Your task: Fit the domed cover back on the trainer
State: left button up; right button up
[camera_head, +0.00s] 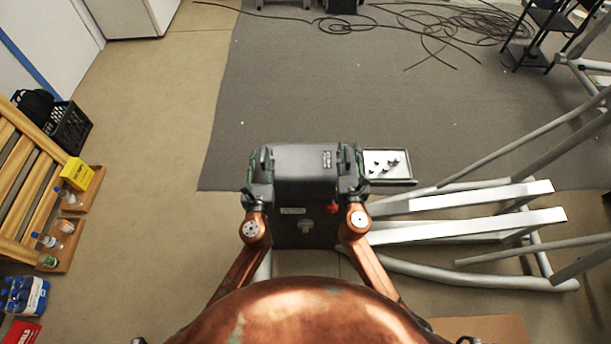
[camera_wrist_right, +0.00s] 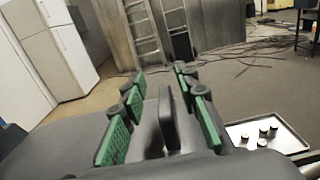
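The dark domed cover (camera_head: 305,160) is at the front centre of the head view, at the top of the trainer's dark housing (camera_head: 290,232). The trainer's pale rails (camera_head: 470,225) extend right. My left gripper (camera_head: 260,165) is at the cover's left side and my right gripper (camera_head: 350,165) is at its right side. In the right wrist view, the right gripper's green-padded fingers (camera_wrist_right: 163,118) stand apart. A thin dark upright piece (camera_wrist_right: 169,118) lies between them, with visible gaps. The left gripper's finger gap is too small to tell. The seam between cover and housing is unclear.
A tray (camera_head: 400,181) with several small dark parts lies right of the cover, also in the right wrist view (camera_wrist_right: 285,143). A red knob (camera_head: 332,207) is on the housing. Cables (camera_head: 440,25) lie at the back.

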jog(key=shift+s, duration=0.1)
pick_arm(q)
jog(key=s, duration=0.9)
jog(key=shift+s, duration=0.25)
pick_arm(e)
jog(key=s, duration=1.2)
jog(key=shift+w, duration=0.1)
